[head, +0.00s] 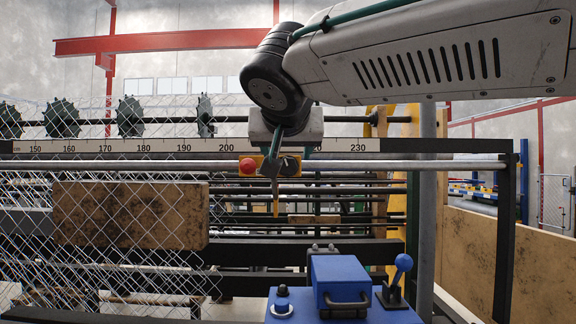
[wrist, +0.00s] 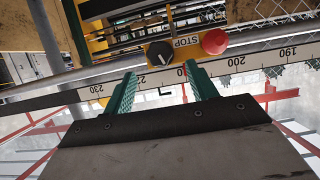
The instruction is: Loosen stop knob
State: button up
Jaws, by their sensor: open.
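The stop knob (wrist: 159,53) is round and black with a white line on its face. It sits on a yellow plate marked STOP (wrist: 187,42), beside a red button (wrist: 214,41). In the head view the knob (head: 291,165) is dark and partly covered by my gripper, with the red button (head: 248,167) to its left. My gripper (wrist: 160,72) has two green fingers, spread apart and empty. In the wrist view the knob lies just beyond the fingertips, between their lines. In the head view my gripper (head: 286,154) hangs at the plate; contact cannot be told.
A steel rail (head: 420,165) and a numbered scale (head: 110,146) run across behind the stop. Chain-link mesh (head: 60,215) and a worn wooden board (head: 130,215) are at left. A blue box with a handle (head: 341,280) and a blue ball lever (head: 403,263) stand in front.

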aim_at(287, 162)
jog(key=x, duration=0.7)
jog(key=shift+w, duration=0.25)
jog(key=c, duration=1)
